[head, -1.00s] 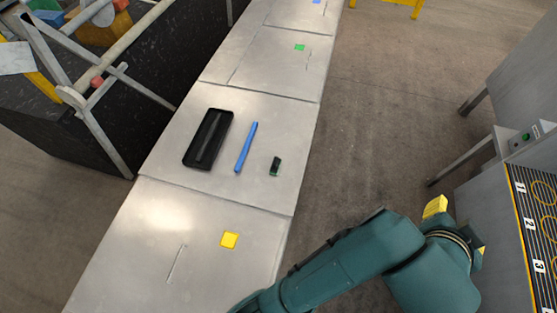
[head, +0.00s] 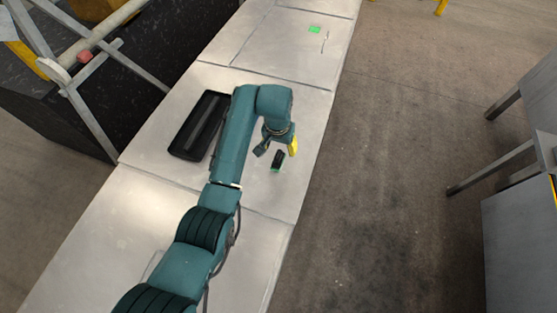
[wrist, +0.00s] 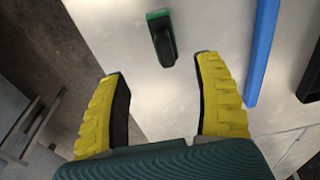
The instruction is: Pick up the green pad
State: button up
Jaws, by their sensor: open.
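A small dark block with a green end (head: 278,160) lies on the metal table. In the wrist view this black and green piece (wrist: 162,38) lies just beyond the fingertips, between their lines. A flat bright green square (head: 314,29) is on the farther table section, well away from my gripper. My gripper (head: 278,149) has its yellow fingers spread, with nothing between them. In the wrist view my gripper (wrist: 162,70) is open, close to the block and apart from it.
A black tray (head: 187,150) lies on the table left of my arm. A blue bar (wrist: 262,50) lies right of the block in the wrist view; my arm hides it in the head view. The table's right edge is near the block.

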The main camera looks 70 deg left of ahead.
aim_at(278, 155)
jog(key=f, duration=0.4)
jog(key=shift+w+a, duration=0.2)
jog(key=f, duration=0.4)
jog(key=shift+s+a+f+b, duration=0.15)
jog(key=shift+s+a+b, duration=0.1)
jog(key=shift+a+b, duration=0.15)
jog(key=shift+w+f, duration=0.1)
jog(key=shift+f, duration=0.35)
grip_shut()
